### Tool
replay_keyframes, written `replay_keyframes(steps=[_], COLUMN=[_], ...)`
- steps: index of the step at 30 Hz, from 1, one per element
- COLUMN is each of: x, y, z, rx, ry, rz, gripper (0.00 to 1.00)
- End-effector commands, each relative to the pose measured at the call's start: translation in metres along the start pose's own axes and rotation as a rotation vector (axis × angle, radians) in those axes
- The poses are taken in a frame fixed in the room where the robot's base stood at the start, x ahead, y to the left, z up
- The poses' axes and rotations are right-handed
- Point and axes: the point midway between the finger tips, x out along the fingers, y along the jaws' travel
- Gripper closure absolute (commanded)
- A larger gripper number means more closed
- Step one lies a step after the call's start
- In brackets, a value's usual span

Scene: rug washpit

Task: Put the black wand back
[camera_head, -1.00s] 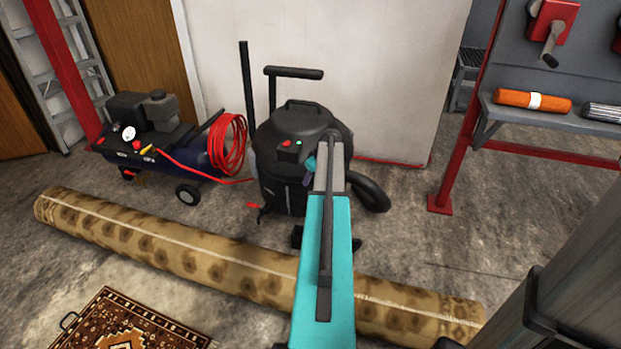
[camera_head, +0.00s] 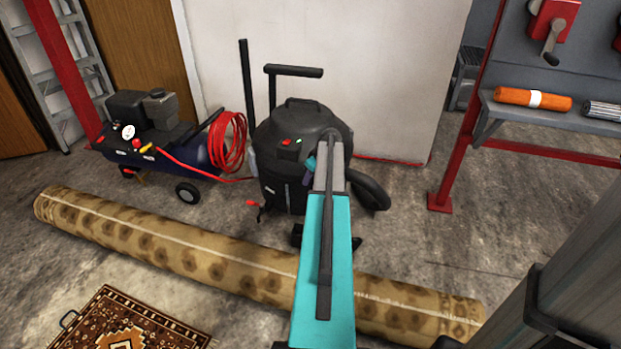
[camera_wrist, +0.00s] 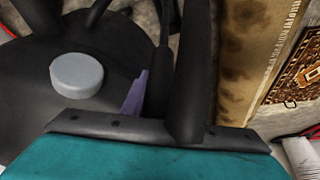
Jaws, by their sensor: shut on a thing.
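My gripper (camera_head: 310,172) is in front of the black drum-shaped vacuum (camera_head: 290,145), mostly hidden behind my teal arm. Only a small purple and teal part of it shows at the arm's left edge. In the wrist view a purple finger (camera_wrist: 136,95) sits against a dark rod (camera_wrist: 163,75), which looks like the black wand. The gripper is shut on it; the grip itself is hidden. The vacuum's dark body (camera_wrist: 40,125) fills the left of the wrist view. A separate black upright tube (camera_head: 246,90) and a bent black handle (camera_head: 294,72) rise behind the vacuum.
A rolled rug (camera_head: 170,240) lies across the floor in front of the vacuum. A compressor (camera_head: 150,140) with a red hose (camera_head: 229,145) stands left. A patterned rug (camera_head: 125,325) lies front left. A red-framed shelf (camera_head: 560,115) stands right; floor between it and the vacuum is open.

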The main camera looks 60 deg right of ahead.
Motion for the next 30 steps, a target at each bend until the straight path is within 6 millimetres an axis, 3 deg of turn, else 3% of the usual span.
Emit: replay_keyframes(steps=[12,13,16,30], x=[0.0044,0.0041,0.0041,-0.0015], y=[0.0003,0.0003,0.0002,-0.0003], z=[0.0014,0.0013,0.0014,0.0022], rx=[0.0,0.0,0.0,0.0], ry=[0.001,0.001,0.001,0.0], rz=[0.001,0.001,0.001,0.0], gripper=[1.0,0.67,0.51,0.51])
